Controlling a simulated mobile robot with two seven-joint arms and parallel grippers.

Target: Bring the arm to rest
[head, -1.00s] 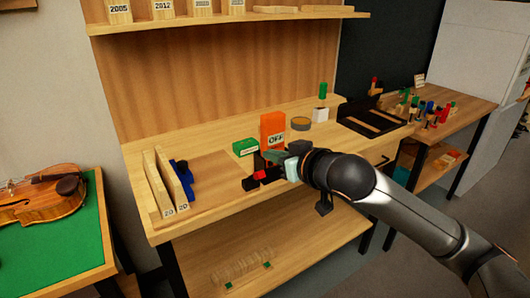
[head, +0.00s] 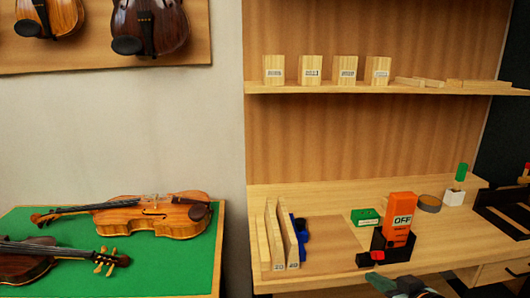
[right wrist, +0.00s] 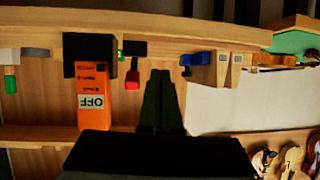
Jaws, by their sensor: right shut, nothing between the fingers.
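My right gripper (head: 380,282) shows at the bottom edge of the head view, in front of the workbench, with most of its arm out of the picture. In the right wrist view its dark fingers (right wrist: 160,102) are together with nothing between them. That view is upside down. The orange box marked OFF (head: 400,218) stands in a black holder on the bench, beyond the gripper; it also shows in the wrist view (right wrist: 94,98), beside the fingers and apart from them. My left gripper is not in view.
A shelf (head: 400,88) with numbered blocks runs above. Violins (head: 155,215) lie on a green-topped table (head: 165,262) at left.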

